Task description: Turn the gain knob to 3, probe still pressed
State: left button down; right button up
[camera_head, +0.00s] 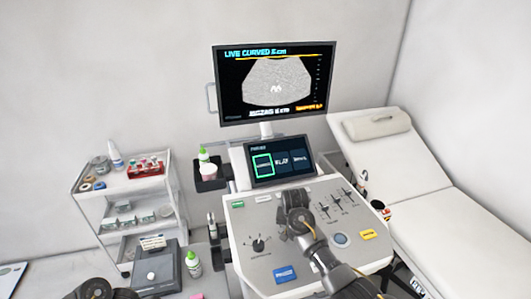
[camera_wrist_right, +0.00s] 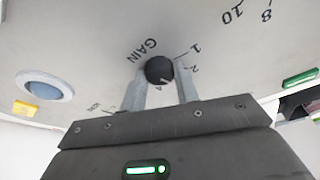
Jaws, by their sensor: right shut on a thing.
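The gain knob (camera_wrist_right: 159,70) is a round black knob beside the printed word GAIN in the right wrist view, with a small pale mark on its face. The digits 1 and 2 show to its right; other scale digits are partly hidden. My right gripper (camera_wrist_right: 161,88) is shut on this knob, one finger on each side. In the head view my right gripper (camera_head: 296,222) covers the knob on the console (camera_head: 330,268). Part of my left arm shows at the bottom left of the head view; its fingers are hidden. I cannot make out a probe there.
The monitor (camera_head: 275,82) shows a live curved image. Below it is a touch screen (camera_head: 280,162). Another dial (camera_head: 258,244) and sliders (camera_head: 342,207) flank my right gripper. A grey box (camera_head: 160,265) and green-capped bottle (camera_head: 193,264) stand left, near a cart (camera_head: 125,195). A couch (camera_head: 440,200) is right.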

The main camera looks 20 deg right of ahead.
jog(key=shift+o, duration=1.3)
jog(key=shift+m, duration=0.8)
jog(key=o, duration=0.4)
jog(key=shift+r, duration=0.2)
jog(key=shift+r, duration=0.95)
jog(key=shift+f+n, duration=0.1)
jog(key=shift+n, duration=1)
jog(key=n, duration=0.2)
jog(key=n+y, duration=0.1)
jog(key=n, duration=0.1)
jog(key=shift+n+y, duration=0.3)
jog(key=shift+n, duration=0.1)
